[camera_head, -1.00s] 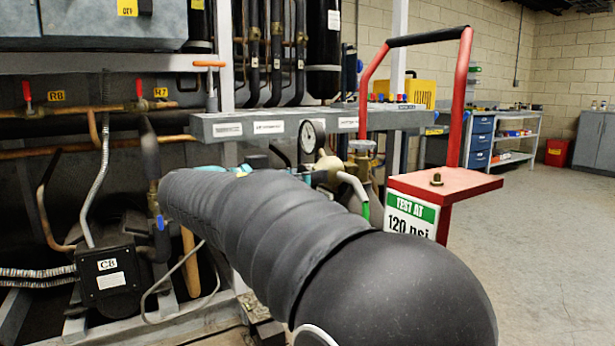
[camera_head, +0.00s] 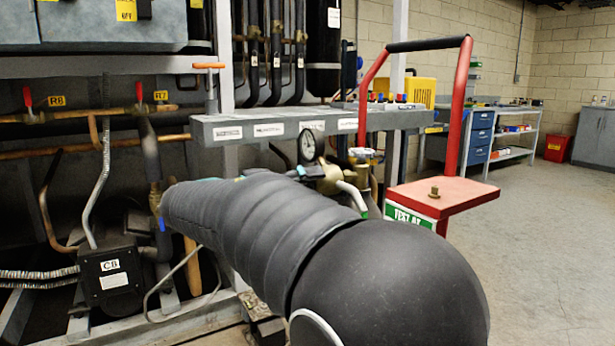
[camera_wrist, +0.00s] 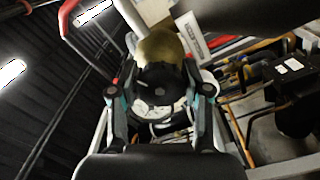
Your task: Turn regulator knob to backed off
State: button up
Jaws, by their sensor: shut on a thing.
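In the wrist view the black regulator knob (camera_wrist: 158,90) sits between the two fingers of my gripper (camera_wrist: 160,100), which is shut on it. The rounded brass regulator body (camera_wrist: 160,47) shows just beyond the knob. In the head view my black-sleeved arm covers most of my gripper and the knob. The brass regulator body (camera_head: 330,180) shows partly past the arm, below a round white-faced gauge (camera_head: 308,144). I cannot read the knob's turn position or the gauge needle.
A grey labelled beam (camera_head: 265,127) runs above the regulator. A red cart (camera_head: 445,194) with a tall handle stands close on the right; its green-and-white sign (camera_head: 406,216) is partly covered by my arm. Compressor C8 (camera_head: 110,278) and copper pipes lie left. The floor at right is clear.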

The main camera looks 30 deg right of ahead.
jog(key=n+p, duration=0.1)
jog(key=n, duration=0.1)
jog(key=n+p, duration=0.1)
jog(key=shift+r+n+p, duration=0.2)
jog(key=shift+n+p, duration=0.2)
jog(key=n+p, duration=0.3)
jog(key=shift+n, duration=0.3)
jog(key=n+p, duration=0.2)
jog(key=shift+p, duration=0.3)
jog(key=shift+f+n+p, duration=0.2)
jog(key=shift+n+p, duration=0.45)
jog(key=shift+n, duration=0.95)
jog(key=o, duration=1.2)
jog(key=shift+a, duration=0.1)
jog(key=a, duration=1.2)
jog(key=shift+s, duration=0.2)
